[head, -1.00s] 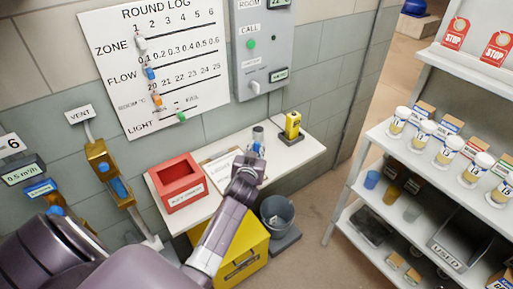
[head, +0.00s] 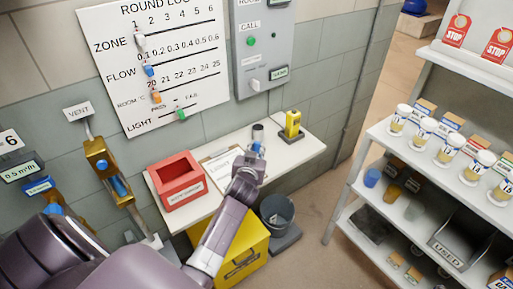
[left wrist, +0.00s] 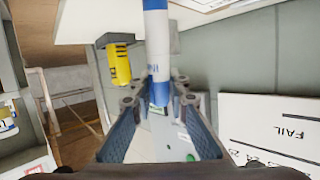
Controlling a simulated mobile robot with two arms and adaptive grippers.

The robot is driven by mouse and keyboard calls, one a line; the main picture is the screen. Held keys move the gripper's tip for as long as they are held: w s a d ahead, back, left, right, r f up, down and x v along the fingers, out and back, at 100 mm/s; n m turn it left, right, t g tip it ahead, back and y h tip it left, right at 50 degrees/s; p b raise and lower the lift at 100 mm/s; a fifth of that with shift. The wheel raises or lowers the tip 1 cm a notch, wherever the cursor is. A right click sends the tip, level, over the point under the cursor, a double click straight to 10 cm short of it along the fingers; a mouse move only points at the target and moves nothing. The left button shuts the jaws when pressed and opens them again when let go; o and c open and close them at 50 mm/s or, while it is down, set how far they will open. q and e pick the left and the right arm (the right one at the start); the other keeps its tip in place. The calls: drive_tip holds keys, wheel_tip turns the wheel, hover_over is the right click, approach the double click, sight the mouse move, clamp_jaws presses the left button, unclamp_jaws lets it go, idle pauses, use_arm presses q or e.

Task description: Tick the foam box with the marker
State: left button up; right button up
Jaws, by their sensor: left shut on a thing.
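My left gripper (head: 252,166) reaches over the white wall shelf. It is shut on a white and blue marker (left wrist: 157,50), which stands out between its fingers (left wrist: 160,108) in the left wrist view. In the head view only a small blue part of the marker (head: 256,148) shows above the gripper. A clipboard with a white sheet (head: 220,164) lies on the shelf, just left of the gripper. A printed edge of the sheet (left wrist: 205,4) shows in the left wrist view. The foam box on it is too small to tell. My right gripper is not in view.
A red box (head: 178,182) stands left of the clipboard. A grey cup (head: 258,131) and a yellow device (head: 292,124) stand behind and right of the gripper. A yellow bin (head: 243,252) and a grey bucket (head: 278,212) are below. The shelf's right end (head: 306,148) is clear.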

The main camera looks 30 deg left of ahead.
use_arm(q)
drive_tip(key=shift+w+d, duration=0.1)
drive_tip(key=shift+d, duration=0.1)
drive_tip(key=shift+d+f, duration=0.1)
drive_tip(key=shift+d, duration=0.2)
drive_tip(key=shift+a, duration=0.15)
drive_tip(key=shift+s+a+p, duration=0.15)
drive_tip(key=shift+s+a, duration=0.05)
drive_tip(key=shift+a, duration=0.3)
drive_tip(key=shift+s+a+p, duration=0.15)
drive_tip(key=shift+a, duration=0.35)
drive_tip(key=shift+d, duration=0.15)
drive_tip(key=shift+w+d, duration=0.35)
drive_tip(key=shift+d, duration=0.2)
drive_tip(key=shift+s, duration=0.2)
drive_tip(key=shift+s, duration=0.35)
